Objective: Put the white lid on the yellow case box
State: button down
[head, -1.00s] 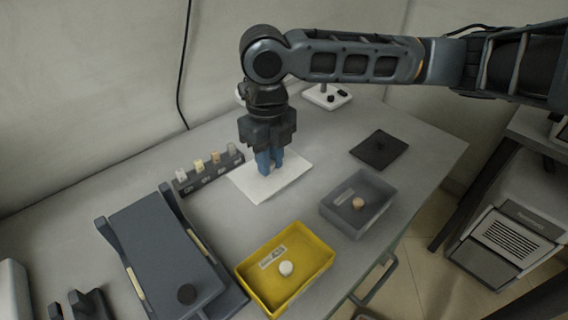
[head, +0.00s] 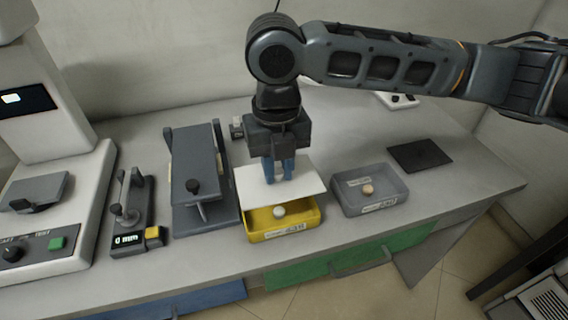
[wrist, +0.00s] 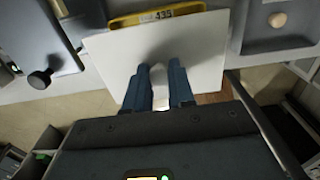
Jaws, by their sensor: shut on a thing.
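The white lid (head: 258,187) is a flat white plate held in my gripper (head: 279,178). The gripper's blue fingers are shut on it near its middle. In the head view the lid hangs over the back part of the yellow case box (head: 290,232). The box's front wall and a round whitish piece (head: 279,212) inside still show. In the wrist view the lid (wrist: 205,50) spreads out past the fingers (wrist: 159,90) and hides most of the yellow box (wrist: 150,17), leaving a labelled edge visible. I cannot tell whether the lid touches the box.
A grey box (head: 345,205) with a tan round piece stands close to the right of the yellow box. A dark sloped stand (head: 199,165) is close on the left. A dark flat plate (head: 420,155) lies at the right. A small gauge device (head: 133,215) stands farther left.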

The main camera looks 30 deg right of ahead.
aim_at(278, 179)
jog(key=shift+f, duration=0.1)
jog(key=shift+f+b, duration=1.85)
jog(key=shift+f, duration=1)
jog(key=shift+f+b, duration=0.3)
jog(key=shift+f, duration=0.45)
jog(key=c, duration=0.9)
grip_release()
jog(key=shift+r, duration=3.9)
